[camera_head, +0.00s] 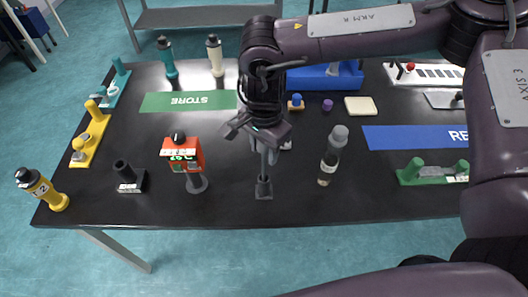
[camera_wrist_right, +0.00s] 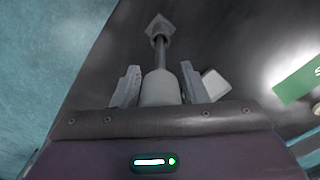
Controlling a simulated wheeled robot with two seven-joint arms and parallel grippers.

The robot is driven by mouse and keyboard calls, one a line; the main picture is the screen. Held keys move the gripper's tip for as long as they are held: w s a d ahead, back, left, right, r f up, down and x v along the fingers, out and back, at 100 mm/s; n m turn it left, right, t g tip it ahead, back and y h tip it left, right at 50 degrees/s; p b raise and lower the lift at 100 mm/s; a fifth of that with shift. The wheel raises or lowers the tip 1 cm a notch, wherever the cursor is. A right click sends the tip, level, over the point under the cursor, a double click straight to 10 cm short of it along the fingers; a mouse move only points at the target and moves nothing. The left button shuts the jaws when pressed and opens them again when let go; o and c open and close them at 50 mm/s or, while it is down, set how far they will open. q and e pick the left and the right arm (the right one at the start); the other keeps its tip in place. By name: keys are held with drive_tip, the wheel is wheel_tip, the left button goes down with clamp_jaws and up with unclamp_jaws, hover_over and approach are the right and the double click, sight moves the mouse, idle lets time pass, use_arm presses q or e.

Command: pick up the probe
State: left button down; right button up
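The probe (camera_head: 265,165) is a grey upright piece below my right gripper, with a thick upper part, a thin shaft and a small square foot. My right gripper (camera_head: 258,132) points down at its top end. In the right wrist view, the thick grey part of the probe (camera_wrist_right: 161,88) lies between the two fingers of my right gripper (camera_wrist_right: 160,82), with its shaft and square foot beyond. The fingers look open around it with narrow gaps; contact is hard to judge. The probe's top is partly hidden by the gripper. My left gripper is not in view.
An orange-red device (camera_head: 182,155) stands left of the probe, and a clear grey-capped bottle (camera_head: 331,158) to its right. A black holder (camera_head: 128,178) is farther left. The green STORE mat (camera_head: 188,101) and a blue mat (camera_head: 415,138) lie on the dark table (camera_head: 225,205).

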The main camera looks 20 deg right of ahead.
drive_tip(key=c, duration=0.6)
drive_tip(key=shift+r, duration=0.1)
